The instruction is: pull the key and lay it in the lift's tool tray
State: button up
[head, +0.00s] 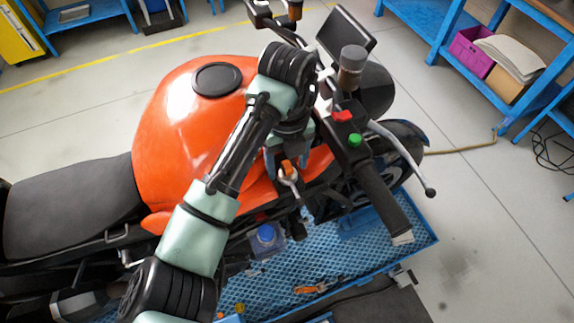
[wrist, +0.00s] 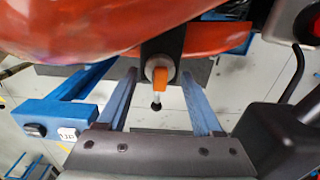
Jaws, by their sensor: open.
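The key (wrist: 161,85) has an orange head and sits in a round lock on a dark bracket below the orange tank. A small dark-ended piece hangs beneath it. The key also shows in the head view (head: 287,168), with a ring below it. My gripper (wrist: 160,76) is open, one finger on each side of the key in the wrist view; contact cannot be told. In the head view my gripper (head: 287,160) reaches down beside the tank. The blue mesh lift surface (head: 385,255) lies below; which part is its tool tray I cannot tell.
The orange tank (head: 170,120), the handlebar grip (head: 383,200) and a brake lever (head: 410,165) crowd my gripper. A blue-capped bottle (head: 266,236) and an orange-and-black item (head: 318,287) are lower down. Blue shelving (head: 450,35) stands at the right; open floor lies between.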

aim_at(287, 165)
grip_shut()
dwell(0.3)
jog(key=shift+r, duration=0.1)
dwell(1.1)
jog(key=shift+r+p, duration=2.3)
jog(key=shift+r, duration=0.65)
